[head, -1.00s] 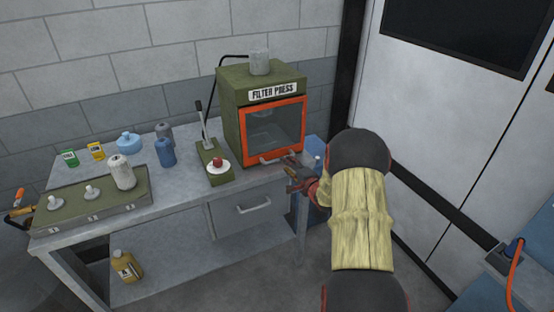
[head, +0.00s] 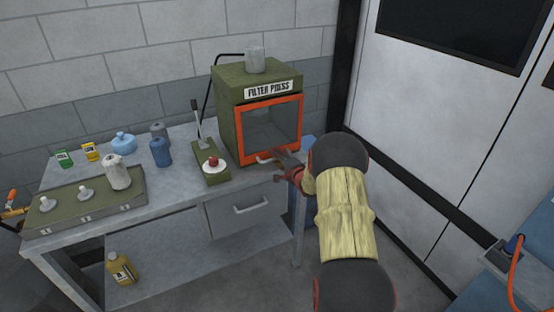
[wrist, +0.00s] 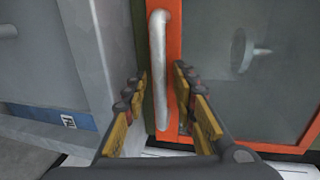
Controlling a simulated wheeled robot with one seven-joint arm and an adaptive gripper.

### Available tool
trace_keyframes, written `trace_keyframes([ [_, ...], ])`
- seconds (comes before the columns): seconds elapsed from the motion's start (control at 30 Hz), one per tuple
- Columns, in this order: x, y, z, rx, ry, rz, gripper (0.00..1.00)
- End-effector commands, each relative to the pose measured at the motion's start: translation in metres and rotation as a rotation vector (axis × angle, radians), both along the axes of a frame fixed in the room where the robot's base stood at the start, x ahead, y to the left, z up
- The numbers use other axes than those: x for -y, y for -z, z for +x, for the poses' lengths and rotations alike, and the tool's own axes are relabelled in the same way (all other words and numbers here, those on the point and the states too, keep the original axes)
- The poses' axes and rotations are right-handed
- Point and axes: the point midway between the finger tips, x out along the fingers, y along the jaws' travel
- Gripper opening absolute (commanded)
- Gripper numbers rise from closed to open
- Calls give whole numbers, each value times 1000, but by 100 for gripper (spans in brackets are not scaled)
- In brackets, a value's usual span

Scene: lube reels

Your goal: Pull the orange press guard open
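The orange press guard (head: 243,134) is a framed clear window on the front of the green filter press (head: 228,112); it looks closed. Its pale bar handle (head: 265,158) runs along the guard's lower edge. In the wrist view the handle (wrist: 158,45) stands upright against the orange frame (wrist: 176,40). My gripper (head: 281,163) is at the right part of the handle in the head view. In the wrist view my gripper (wrist: 160,84) is open, with one finger on each side of the handle's line. I cannot tell whether either finger touches it.
The press stands on a grey bench (head: 180,190) with a drawer (head: 245,207) below. A small green lever box with a red knob (head: 213,162) sits left of the press. Bottles and a green tray (head: 85,205) are farther left. White doors (head: 430,120) stand to the right.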

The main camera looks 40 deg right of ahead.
Motion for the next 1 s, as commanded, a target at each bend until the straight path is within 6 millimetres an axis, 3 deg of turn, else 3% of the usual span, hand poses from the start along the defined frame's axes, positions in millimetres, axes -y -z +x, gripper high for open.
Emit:
trace_keyframes([
  [0.43,0,0,0,-1,0,0,0],
  [1.0,0,1,-1,-2,0,0,0],
])
